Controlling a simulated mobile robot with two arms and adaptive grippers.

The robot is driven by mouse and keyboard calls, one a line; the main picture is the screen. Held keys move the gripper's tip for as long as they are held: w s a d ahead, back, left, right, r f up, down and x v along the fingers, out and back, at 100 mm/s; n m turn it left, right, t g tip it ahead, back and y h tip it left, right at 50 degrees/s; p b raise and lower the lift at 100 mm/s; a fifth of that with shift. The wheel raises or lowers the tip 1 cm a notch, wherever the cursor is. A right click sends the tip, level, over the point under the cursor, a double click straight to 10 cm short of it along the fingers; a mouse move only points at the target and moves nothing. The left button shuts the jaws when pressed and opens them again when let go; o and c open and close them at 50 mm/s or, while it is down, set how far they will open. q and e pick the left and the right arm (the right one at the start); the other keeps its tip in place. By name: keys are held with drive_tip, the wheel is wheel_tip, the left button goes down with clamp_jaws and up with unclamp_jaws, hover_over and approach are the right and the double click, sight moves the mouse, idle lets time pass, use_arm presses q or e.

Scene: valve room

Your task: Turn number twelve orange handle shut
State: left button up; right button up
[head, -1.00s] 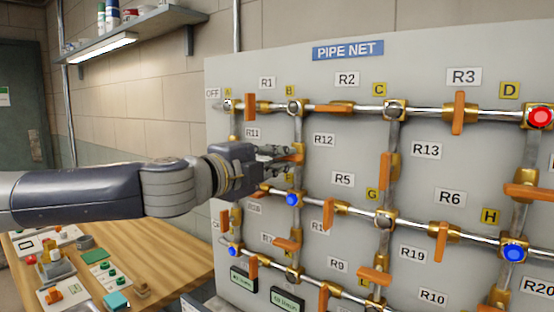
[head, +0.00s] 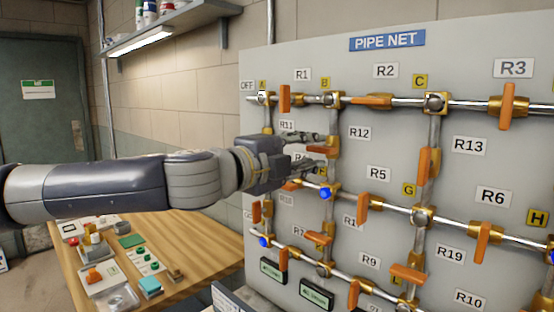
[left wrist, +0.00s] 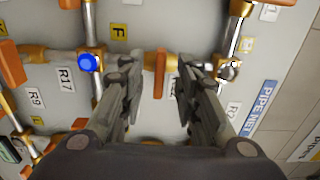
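The R12 orange handle (head: 321,151) sits on the vertical pipe below B, left of the R12 label (head: 358,133). It lies level, crosswise to that pipe. My left gripper (head: 318,150) is open at this handle, one finger above and one below. In the left wrist view the handle (left wrist: 160,72) shows between the two spread fingertips (left wrist: 157,75), with a gap on each side. The R12 label is partly hidden there behind a finger. My right gripper is in neither view.
The PIPE NET panel (head: 466,148) carries several other orange handles close by, including R1 (head: 285,98) and R5 (head: 363,207). A blue knob (head: 327,193) lies just below R12. A wooden table (head: 195,240) with small items stands at lower left.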

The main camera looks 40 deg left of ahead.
use_arm(q)
drive_tip(key=s+a, duration=0.1)
drive_tip(key=s, duration=0.8)
drive_tip(key=shift+s, duration=0.4)
idle(0.4)
drive_tip(key=shift+a, duration=0.1)
